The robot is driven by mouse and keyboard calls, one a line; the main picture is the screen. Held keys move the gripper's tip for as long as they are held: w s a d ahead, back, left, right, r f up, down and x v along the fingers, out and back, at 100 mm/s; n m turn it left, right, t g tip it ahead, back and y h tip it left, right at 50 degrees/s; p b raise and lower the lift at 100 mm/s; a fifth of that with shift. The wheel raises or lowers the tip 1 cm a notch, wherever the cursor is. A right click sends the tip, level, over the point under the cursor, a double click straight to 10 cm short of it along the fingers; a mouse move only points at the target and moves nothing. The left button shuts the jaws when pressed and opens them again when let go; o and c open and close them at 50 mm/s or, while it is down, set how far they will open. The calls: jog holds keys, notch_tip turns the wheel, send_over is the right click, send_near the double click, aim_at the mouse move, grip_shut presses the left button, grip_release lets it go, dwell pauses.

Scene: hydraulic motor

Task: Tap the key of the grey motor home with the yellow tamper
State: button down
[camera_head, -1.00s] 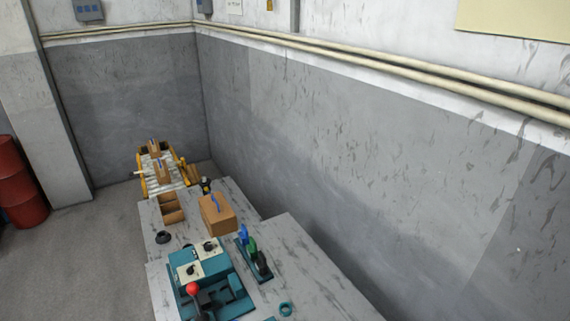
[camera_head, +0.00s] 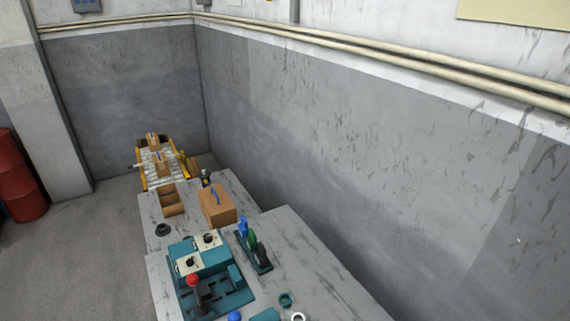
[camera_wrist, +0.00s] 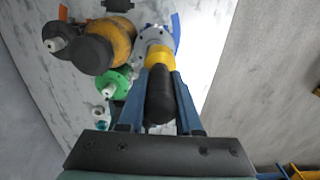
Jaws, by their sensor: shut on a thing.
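My gripper (camera_wrist: 159,98) is shut on the yellow tamper, its two blue fingers on either side of the dark handle. The yellow tamper (camera_wrist: 160,56) points away from my wrist, yellow part at the far end. Just beyond it, and partly hidden by it, is a light grey flanged part (camera_wrist: 149,37) that looks like the grey motor. I cannot tell whether the tamper touches it. I cannot make out the key. My gripper, the tamper and the grey motor are not visible in the head view.
Left of the tamper lie a yellow motor (camera_wrist: 122,40) with dark ends and a green flanged part (camera_wrist: 112,83). In the head view, the bench holds a brown box (camera_head: 216,205), a teal lever fixture (camera_head: 240,297) and a dark ring (camera_head: 162,230). A roller conveyor (camera_head: 154,179) stands behind.

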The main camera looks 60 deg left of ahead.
notch_tip(320, 180, down, 2)
jog(key=shift+b, duration=0.5)
notch_tip(320, 180, up, 2)
jog(key=p, duration=0.2)
jog(key=shift+w+r+p, duration=0.1)
jog(key=shift+r+p, duration=0.1)
jog(key=shift+p, duration=0.1)
jog(key=shift+r+b, duration=0.35)
jog(key=shift+r, duration=0.25)
